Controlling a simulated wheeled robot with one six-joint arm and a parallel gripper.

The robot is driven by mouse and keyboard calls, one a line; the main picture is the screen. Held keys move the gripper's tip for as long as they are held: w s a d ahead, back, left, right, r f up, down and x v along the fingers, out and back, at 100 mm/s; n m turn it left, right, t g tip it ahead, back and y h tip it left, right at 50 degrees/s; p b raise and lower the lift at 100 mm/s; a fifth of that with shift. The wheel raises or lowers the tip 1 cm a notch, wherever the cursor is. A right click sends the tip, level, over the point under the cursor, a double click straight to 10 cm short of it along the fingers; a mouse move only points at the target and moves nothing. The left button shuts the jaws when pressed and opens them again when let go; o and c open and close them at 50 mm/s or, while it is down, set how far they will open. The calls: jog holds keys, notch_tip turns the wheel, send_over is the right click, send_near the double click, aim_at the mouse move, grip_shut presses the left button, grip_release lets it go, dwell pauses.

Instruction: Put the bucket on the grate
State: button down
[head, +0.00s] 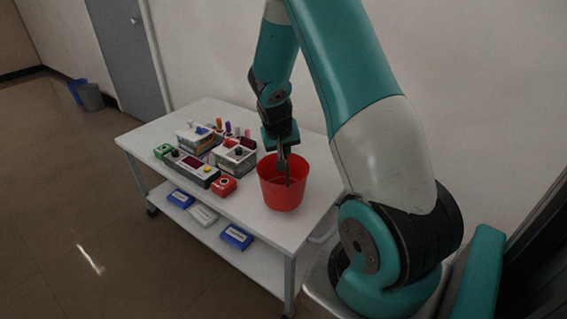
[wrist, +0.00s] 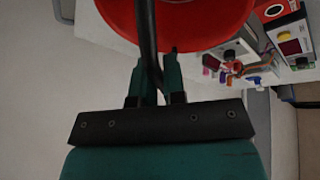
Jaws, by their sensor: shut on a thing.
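The red bucket (head: 281,194) is upright at the right part of the white table, under my arm. It also shows in the wrist view (wrist: 190,22), cut off by the top edge. My gripper (head: 283,160) points down into the bucket's mouth. In the wrist view my gripper (wrist: 154,65) is shut on the bucket's dark handle, which runs between the two fingers. I cannot tell whether the bucket's base touches the table. I cannot make out a grate in either view.
The white table (head: 243,207) has a lower shelf with blue and white boxes (head: 237,236). Left of the bucket are a red box (head: 223,186), a control box (head: 197,172) and small devices. Blue and grey bins (head: 90,97) stand on the far floor. The floor at left is clear.

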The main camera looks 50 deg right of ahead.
jog(key=shift+f, duration=2.25)
jog(key=shift+f, duration=0.2)
jog(key=c, duration=1.2)
grip_release()
jog(key=shift+r, duration=0.1)
